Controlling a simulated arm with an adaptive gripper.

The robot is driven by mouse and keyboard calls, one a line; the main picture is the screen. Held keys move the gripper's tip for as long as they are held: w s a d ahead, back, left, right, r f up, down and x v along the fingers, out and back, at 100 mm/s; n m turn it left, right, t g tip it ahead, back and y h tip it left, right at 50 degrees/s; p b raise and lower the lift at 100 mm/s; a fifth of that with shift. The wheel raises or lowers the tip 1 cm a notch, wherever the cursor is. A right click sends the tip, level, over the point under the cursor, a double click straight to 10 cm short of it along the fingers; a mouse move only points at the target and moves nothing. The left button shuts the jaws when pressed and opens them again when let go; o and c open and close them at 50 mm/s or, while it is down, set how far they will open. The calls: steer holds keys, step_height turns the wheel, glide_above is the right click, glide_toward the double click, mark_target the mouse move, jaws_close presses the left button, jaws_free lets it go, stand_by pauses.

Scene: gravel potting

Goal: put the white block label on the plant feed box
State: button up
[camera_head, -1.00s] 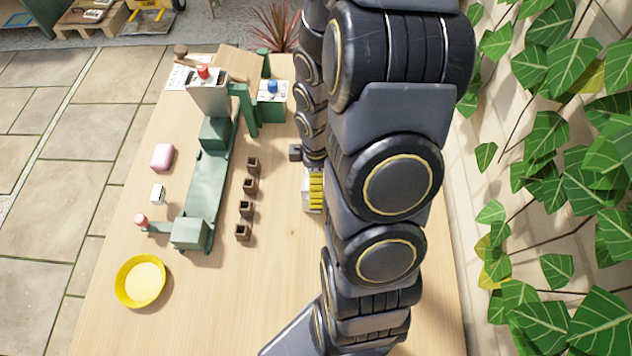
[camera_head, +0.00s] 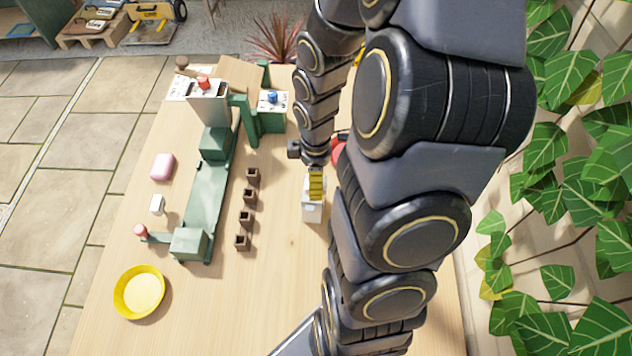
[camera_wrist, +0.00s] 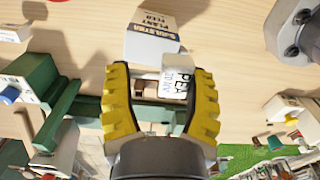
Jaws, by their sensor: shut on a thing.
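My gripper (camera_wrist: 161,100) has yellow ribbed fingers and is shut on a white block label (camera_wrist: 175,84) with black print that starts "PEA". The block shows between the fingers, close to the right one. The plant feed box (camera_wrist: 152,38), white with a dark printed band, stands just beyond the fingertips in the wrist view. In the head view the gripper (camera_head: 316,185) is at the far end of the pale box (camera_head: 312,213). The held block cannot be made out there, and I cannot tell whether it touches the box.
A long green machine (camera_head: 205,190) stands left of several small brown pots (camera_head: 249,196). A pink block (camera_head: 162,166), another small white block (camera_head: 157,204) and a yellow bowl (camera_head: 140,292) lie farther left. The wooden table's front middle is clear.

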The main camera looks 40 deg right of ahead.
step_height(320, 180, up, 6)
steer(key=w+a+r+m, duration=0.45)
steer(key=w+a, duration=0.25)
steer(key=w, duration=0.2)
steer(key=w+a+r+m, duration=0.4)
steer(key=w+a+m, duration=0.1)
steer(key=w+a, duration=0.35)
steer(key=s+d+f+n, duration=0.2)
steer(key=s+d+n, duration=0.1)
steer(key=s+d, duration=0.2)
steer(key=s+d+f+n, duration=0.3)
steer(key=s+d, duration=0.2)
steer(key=s, duration=0.1)
steer(key=s+d+f+n, duration=0.3)
steer(key=s+d, duration=0.2)
steer(key=s, duration=0.1)
steer(key=shift+s+d+f+n, duration=0.25)
steer(key=shift+f, duration=4.85)
steer(key=shift+f, duration=0.1)
